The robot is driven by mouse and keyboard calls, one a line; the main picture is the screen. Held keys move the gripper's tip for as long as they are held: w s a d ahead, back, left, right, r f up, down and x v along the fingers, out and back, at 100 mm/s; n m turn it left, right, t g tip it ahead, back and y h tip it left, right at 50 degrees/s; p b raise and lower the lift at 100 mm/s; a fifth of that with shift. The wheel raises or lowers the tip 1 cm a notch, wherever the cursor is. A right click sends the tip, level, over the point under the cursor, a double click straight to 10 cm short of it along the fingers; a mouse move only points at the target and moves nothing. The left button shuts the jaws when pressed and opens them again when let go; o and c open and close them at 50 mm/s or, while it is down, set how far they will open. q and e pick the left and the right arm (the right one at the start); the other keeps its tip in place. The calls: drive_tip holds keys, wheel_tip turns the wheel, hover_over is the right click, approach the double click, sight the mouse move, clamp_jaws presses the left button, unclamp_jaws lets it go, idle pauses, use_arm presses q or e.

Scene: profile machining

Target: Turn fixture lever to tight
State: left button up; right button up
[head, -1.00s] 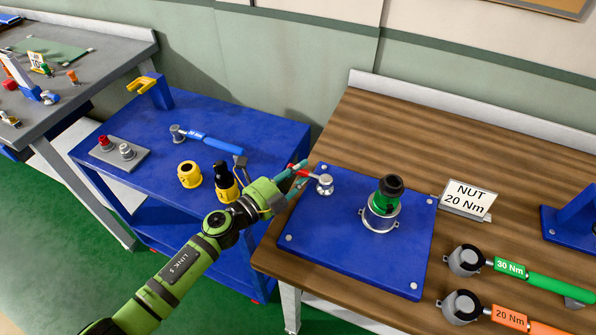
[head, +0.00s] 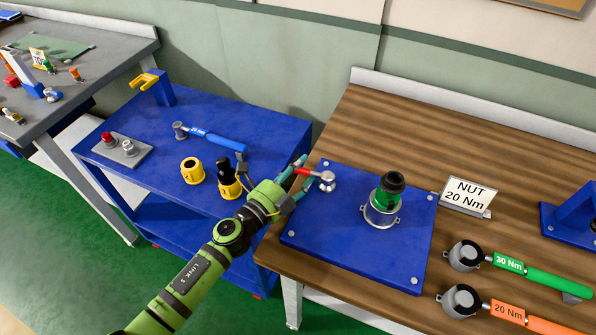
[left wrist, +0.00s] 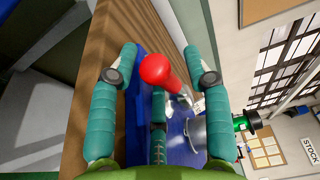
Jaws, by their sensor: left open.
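The fixture lever has a red handle (head: 303,171) and a round metal pivot (head: 327,181) at the left back corner of the blue fixture plate (head: 328,243). The handle points left from the pivot, over the plate's edge. My left gripper (head: 297,174) is open at the handle. In the left wrist view, the red knob (left wrist: 157,69) stands between the spread teal fingers (left wrist: 158,75), with a gap on each side. Whether a finger touches the handle lower down is unclear. A metal clamp (head: 381,214) on the plate holds a green and black part (head: 389,190). My right gripper is not shown.
On the wooden table stand a NUT 20 Nm sign (head: 466,197), a green 30 Nm wrench (head: 545,280) and an orange 20 Nm wrench (head: 510,313). A blue cart (head: 265,125) at left carries a blue wrench (head: 218,139) and yellow-black sockets (head: 192,170).

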use_arm(q)
drive_tip(key=v, duration=1.2)
